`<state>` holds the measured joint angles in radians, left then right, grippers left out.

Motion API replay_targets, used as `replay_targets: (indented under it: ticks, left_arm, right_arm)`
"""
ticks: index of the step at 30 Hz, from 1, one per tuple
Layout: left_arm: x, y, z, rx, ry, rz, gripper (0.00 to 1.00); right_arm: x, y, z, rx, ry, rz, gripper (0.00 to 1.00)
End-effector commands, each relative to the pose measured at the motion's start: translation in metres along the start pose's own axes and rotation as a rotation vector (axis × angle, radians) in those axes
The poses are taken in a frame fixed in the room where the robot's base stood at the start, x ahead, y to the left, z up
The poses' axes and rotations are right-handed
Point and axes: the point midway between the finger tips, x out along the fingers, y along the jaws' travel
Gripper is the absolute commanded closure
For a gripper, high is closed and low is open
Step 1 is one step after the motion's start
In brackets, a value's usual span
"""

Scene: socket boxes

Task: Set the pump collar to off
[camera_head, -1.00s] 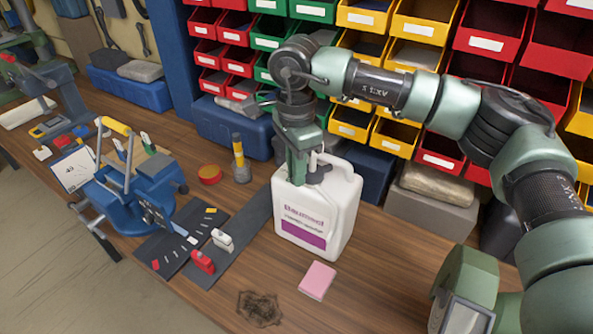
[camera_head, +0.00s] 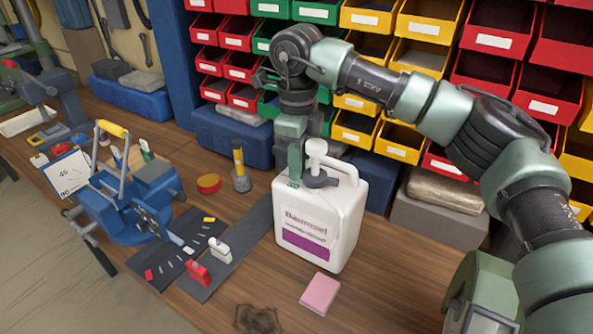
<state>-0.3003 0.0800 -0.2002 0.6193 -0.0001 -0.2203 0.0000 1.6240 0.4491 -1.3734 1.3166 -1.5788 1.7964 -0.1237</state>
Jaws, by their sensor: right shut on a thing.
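A white jug (camera_head: 345,213) with a purple label stands upright on the wooden bench in the middle of the head view. A white pump head (camera_head: 317,148) rises from its top, with a dark pump collar (camera_head: 322,181) around its base. My right gripper (camera_head: 295,178) reaches down from above and is shut at the left side of the collar. The exact contact between its fingertips and the collar is too small to make out. My left gripper is not in view.
A pink pad (camera_head: 320,293) lies in front of the jug. A blue vise (camera_head: 130,205), dark mats with small parts, a red tin (camera_head: 208,183) and a grey-yellow tool (camera_head: 240,170) are to the left. Stacked bins (camera_head: 420,60) stand behind.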

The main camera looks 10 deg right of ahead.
Motion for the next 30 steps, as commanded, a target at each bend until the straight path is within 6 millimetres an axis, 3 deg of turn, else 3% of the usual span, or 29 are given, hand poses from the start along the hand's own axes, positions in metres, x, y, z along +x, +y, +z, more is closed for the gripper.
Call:
replay_targets:
  ticks: [12, 29, 30]
  left_arm:
    - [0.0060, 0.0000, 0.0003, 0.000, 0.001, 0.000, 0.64]
    - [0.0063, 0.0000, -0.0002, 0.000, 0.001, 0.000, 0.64]
    - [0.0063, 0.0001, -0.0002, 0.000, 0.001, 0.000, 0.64]
  right_arm:
    - [-0.0013, -0.0081, -0.0007, 0.199, -0.002, -0.002, 1.00]
    - [-0.0019, -0.0095, -0.0009, 0.232, -0.003, -0.003, 1.00]
    - [-0.0020, -0.0096, -0.0009, 0.232, -0.003, -0.003, 0.84]
